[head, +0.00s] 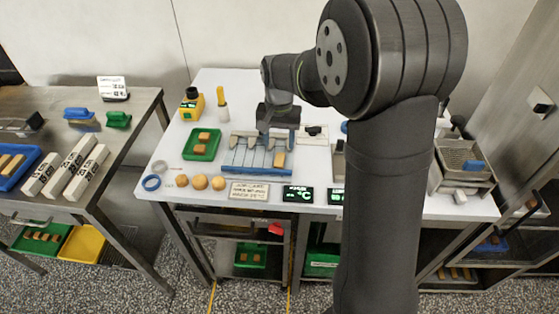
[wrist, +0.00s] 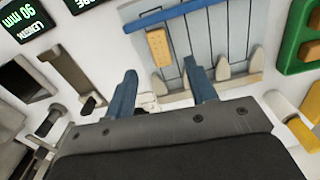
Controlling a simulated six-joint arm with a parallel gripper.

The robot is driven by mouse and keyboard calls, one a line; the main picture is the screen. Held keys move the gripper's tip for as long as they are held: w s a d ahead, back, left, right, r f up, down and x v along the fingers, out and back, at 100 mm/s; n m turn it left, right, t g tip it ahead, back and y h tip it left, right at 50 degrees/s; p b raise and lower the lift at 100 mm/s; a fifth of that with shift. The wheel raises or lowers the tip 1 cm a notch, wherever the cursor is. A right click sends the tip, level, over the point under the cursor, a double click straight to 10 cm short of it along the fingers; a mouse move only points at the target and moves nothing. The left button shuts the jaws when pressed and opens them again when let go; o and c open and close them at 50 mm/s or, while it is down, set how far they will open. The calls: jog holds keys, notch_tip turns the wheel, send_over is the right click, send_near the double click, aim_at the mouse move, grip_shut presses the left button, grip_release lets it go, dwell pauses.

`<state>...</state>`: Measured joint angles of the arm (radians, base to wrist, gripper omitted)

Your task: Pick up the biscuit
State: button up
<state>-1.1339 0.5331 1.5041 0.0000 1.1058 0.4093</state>
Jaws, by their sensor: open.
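A tan rectangular biscuit (head: 279,159) lies on a grey slatted rack with a blue front edge (head: 256,173) on the white table. In the wrist view the biscuit (wrist: 158,46) shows small dots on its top, and it lies near one end of the rack (wrist: 212,33). My gripper (wrist: 161,84) is open with two blue fingers apart and nothing between them. In the head view my gripper (head: 275,120) hangs over the rear of the rack, behind the biscuit. The biscuit lies beyond the fingertips in the wrist view, apart from them.
Pale pointed pieces (head: 233,142) stand along the rack's rear. A green tray (head: 201,152) with brown pieces is left of it. Round biscuits (head: 199,182), a blue ring (head: 151,183) and a sign (head: 249,191) lie in front. A yellow device (head: 191,106) stands behind.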

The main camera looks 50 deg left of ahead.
aim_at(279, 160)
jog(key=shift+f, duration=3.45)
jog(key=c, duration=0.9)
